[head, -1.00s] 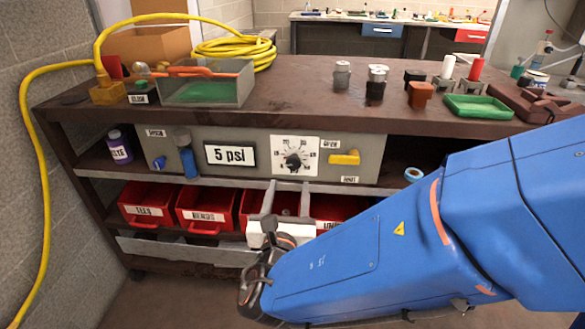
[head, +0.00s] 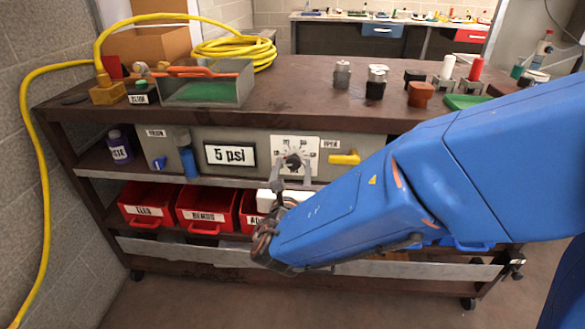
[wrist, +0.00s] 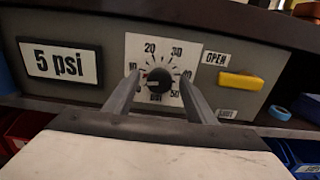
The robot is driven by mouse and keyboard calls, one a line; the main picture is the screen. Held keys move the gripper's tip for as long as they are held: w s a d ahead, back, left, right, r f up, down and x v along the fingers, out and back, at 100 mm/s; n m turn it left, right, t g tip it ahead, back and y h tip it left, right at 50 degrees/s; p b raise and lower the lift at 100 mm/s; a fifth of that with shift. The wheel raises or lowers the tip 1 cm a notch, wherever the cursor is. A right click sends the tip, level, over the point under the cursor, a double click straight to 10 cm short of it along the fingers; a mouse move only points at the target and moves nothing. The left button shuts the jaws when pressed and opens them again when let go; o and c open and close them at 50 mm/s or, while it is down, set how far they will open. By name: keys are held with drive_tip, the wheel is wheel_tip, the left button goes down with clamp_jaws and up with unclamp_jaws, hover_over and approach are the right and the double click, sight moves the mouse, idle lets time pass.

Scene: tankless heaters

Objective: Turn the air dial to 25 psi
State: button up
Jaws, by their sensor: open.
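The air dial is a black knob (wrist: 159,78) on a white scale plate (wrist: 183,48), marked 10, 20, 30 and up in the wrist view. In the head view the dial (head: 293,160) sits on the grey panel. The display (head: 230,155) beside it reads 5 psi, also legible in the wrist view (wrist: 60,64). My gripper (head: 293,180) is open, its fingers pointing at the panel. In the wrist view its two fingertips (wrist: 160,76) appear on either side of the knob. I cannot tell whether they touch it. The lower scale is partly hidden by the fingers.
A yellow valve handle (wrist: 240,85) sits right of the dial, between OPEN and SHUT labels. The shelf top (head: 300,95) overhangs the panel. Red bins (head: 205,208) stand below. A blue filter (head: 187,155) is left of the display.

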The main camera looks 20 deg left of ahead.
drive_tip(key=shift+c, duration=0.5)
drive_tip(key=c, duration=0.9)
drive_tip(key=shift+m, duration=0.4)
drive_tip(key=m, duration=0.9)
drive_tip(key=shift+d, duration=0.15)
drive_tip(key=m, duration=0.5)
drive_tip(key=shift+f, duration=0.15)
drive_tip(key=m, duration=0.4)
drive_tip(key=shift+f+m, duration=0.1)
drive_tip(key=shift+m, duration=0.2)
